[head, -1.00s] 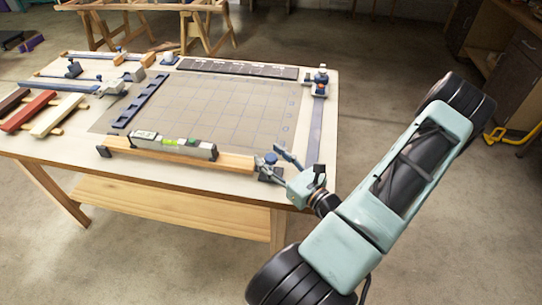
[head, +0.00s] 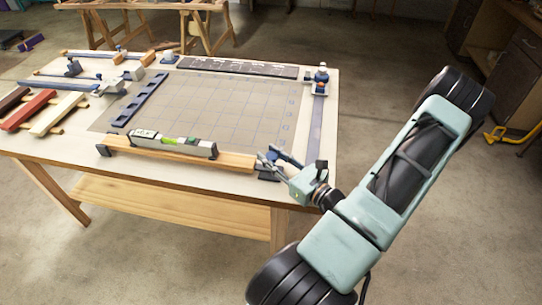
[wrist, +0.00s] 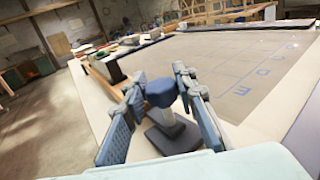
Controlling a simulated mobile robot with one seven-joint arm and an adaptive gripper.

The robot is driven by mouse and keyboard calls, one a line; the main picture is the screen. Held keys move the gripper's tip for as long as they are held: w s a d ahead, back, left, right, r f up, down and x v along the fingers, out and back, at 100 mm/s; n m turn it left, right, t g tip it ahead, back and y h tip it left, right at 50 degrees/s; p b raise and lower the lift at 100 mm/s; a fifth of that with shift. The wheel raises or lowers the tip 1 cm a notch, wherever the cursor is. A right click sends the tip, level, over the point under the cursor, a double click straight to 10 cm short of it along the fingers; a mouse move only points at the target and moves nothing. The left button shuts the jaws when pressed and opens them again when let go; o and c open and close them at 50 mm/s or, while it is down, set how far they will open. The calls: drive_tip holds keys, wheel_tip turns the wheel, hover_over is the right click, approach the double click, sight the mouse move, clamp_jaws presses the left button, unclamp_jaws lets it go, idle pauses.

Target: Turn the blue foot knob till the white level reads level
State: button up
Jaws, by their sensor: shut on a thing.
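The blue foot knob (wrist: 161,92) sits on a short post above a dark foot at the near end of the wooden lath. My gripper (wrist: 158,84) is shut on this knob, one finger on each side. In the head view my gripper (head: 271,158) is at the lath's right end, and its fingers mostly hide the knob. The white level (head: 200,149) lies along the top of the lath (head: 236,161), towards its left part. Its green vial shows, but the bubble is too small to read.
A gridded mat (head: 225,110) covers the middle of the bench. A dark blue notched rack (head: 140,100) and a dark strip (head: 237,68) edge it. Coloured boards (head: 28,110) lie at left.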

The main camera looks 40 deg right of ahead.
drive_tip(key=shift+o, duration=0.2)
drive_tip(key=n+y+b, duration=0.1)
drive_tip(key=n+y, duration=0.1)
drive_tip(key=y, duration=0.1)
drive_tip(key=n+g+y, duration=0.1)
drive_tip(key=n+y, duration=0.1)
drive_tip(key=shift+f+g+y+b, duration=0.2)
drive_tip(key=shift+g+y+b, duration=0.1)
drive_tip(key=shift+y+b, duration=0.1)
drive_tip(key=n+g+y+b, duration=0.2)
drive_tip(key=n+g+y, duration=0.1)
drive_tip(key=y, duration=0.2)
drive_tip(key=shift+n, duration=0.3)
drive_tip(key=n+g+y+b, duration=0.1)
drive_tip(key=n+g+y, duration=0.1)
drive_tip(key=g, duration=0.1)
drive_tip(key=n+g+y+b, duration=0.1)
drive_tip(key=n+g+b, duration=0.1)
drive_tip(key=shift+g+y, duration=0.4)
drive_tip(key=shift+r+n+g+y+b, duration=0.15)
drive_tip(key=shift+n+g+y+b, duration=0.55)
drive_tip(key=shift+n+g, duration=1.2)
drive_tip(key=shift+g, duration=0.6)
drive_tip(key=o, duration=1.2)
drive_tip(key=shift+c, duration=0.2)
